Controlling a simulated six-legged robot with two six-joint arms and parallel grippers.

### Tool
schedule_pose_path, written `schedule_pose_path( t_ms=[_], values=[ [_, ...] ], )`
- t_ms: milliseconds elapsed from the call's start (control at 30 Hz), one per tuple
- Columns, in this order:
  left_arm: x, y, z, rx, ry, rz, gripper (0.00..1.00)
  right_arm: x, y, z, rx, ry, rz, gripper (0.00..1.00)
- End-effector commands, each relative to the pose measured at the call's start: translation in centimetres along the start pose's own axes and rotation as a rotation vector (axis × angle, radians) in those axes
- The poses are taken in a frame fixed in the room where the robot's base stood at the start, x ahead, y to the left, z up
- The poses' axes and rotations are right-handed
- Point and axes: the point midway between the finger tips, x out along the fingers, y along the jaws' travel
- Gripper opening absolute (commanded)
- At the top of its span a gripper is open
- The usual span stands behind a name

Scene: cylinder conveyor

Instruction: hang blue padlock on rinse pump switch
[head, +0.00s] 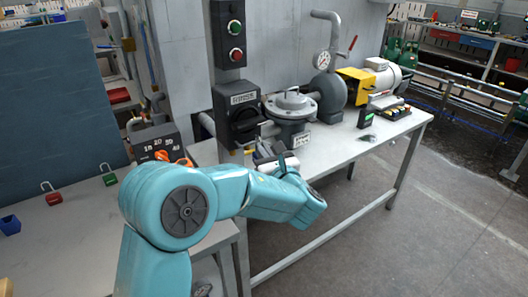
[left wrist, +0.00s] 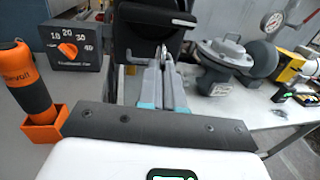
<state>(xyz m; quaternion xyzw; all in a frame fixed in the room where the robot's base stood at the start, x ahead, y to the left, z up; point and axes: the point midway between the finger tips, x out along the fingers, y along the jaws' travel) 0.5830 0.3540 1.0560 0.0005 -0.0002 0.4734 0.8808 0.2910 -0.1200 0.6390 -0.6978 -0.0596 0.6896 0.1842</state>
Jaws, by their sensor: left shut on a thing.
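The black switch box with a rotary handle (head: 243,118) is mounted on a grey post below the push-button box. It also fills the top middle of the left wrist view (left wrist: 150,32). My left gripper (head: 264,150) is just below and to the right of its handle. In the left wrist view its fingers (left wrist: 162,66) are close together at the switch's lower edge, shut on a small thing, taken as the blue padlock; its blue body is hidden. I cannot tell whether it touches the switch. My right gripper is not in view.
A red padlock (head: 53,195), a green padlock (head: 108,175) and a small blue box (head: 10,224) are on the left bench. A dial box (head: 160,143) and orange-handled tool (left wrist: 28,82) are left of the switch. A grey valve (head: 290,105) stands close on the right.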

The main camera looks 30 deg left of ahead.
Motion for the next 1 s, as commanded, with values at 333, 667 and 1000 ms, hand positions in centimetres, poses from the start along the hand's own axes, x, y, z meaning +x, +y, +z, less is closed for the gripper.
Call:
schedule_pose_path(
  t_ms=[333, 667, 1000],
  values=[
    [0.0, 0.0, 0.0, -0.001, -0.001, 0.0, 0.0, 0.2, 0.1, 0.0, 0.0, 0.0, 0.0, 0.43],
    [0.3, 0.1, 0.0, -0.001, -0.001, 0.001, 0.0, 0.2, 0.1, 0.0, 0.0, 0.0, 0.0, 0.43],
    [1.4, 0.3, 0.0, 0.0, 0.0, 0.0, 0.0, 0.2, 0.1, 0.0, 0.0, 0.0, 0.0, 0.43]
  ],
)
